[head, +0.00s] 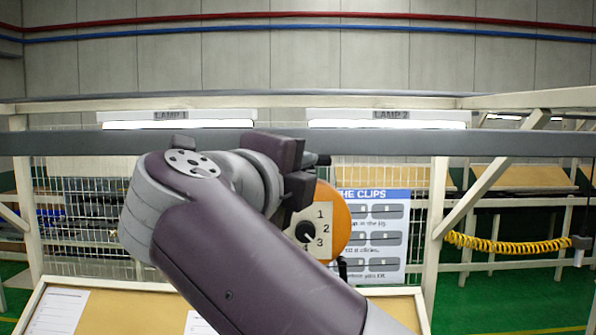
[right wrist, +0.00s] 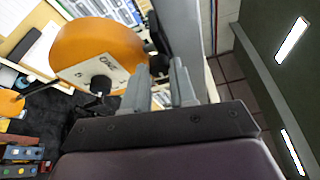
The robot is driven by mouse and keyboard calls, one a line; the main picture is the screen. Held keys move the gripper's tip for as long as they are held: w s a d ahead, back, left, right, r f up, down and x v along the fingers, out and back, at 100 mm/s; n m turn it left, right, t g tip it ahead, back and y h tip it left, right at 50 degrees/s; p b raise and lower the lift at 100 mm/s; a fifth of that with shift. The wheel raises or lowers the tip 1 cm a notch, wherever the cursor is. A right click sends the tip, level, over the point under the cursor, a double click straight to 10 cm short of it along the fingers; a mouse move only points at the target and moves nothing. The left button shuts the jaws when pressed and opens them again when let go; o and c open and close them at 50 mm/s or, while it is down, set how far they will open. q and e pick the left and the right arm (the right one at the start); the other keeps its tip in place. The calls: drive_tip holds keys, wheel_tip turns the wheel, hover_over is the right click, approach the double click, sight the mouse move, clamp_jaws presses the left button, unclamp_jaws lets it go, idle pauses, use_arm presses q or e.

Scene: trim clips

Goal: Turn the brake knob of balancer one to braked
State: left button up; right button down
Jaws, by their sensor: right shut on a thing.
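The balancer (head: 341,222) is an orange round drum at the middle of the head view, partly hidden behind my right arm. Its pale plate (head: 322,214) carries 1, 2, 3 and a black dial (head: 305,232). The drum also shows in the right wrist view (right wrist: 88,42), left of my fingers. My right gripper (head: 308,172) is at the drum's upper left. Its grey fingers (right wrist: 158,72) are shut on a small dark part beside the drum, seemingly the brake knob; they hide most of it, and its setting cannot be read. My left gripper is not in view.
A grey beam (head: 520,143) crosses above the drum. A wire mesh panel (head: 90,215) and a clips poster (head: 385,236) stand behind. A pale board with papers (head: 108,310) lies below. A yellow coiled hose (head: 505,243) hangs at right.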

drive_tip(key=c, duration=0.9)
unclamp_jaws()
drive_tip(key=shift+w, duration=0.1)
drive_tip(key=b+v, duration=0.2)
drive_tip(key=v, duration=1)
drive_tip(key=shift+s+a+r, duration=0.1)
drive_tip(key=shift+s, duration=0.25)
drive_tip(key=shift+w, duration=0.1)
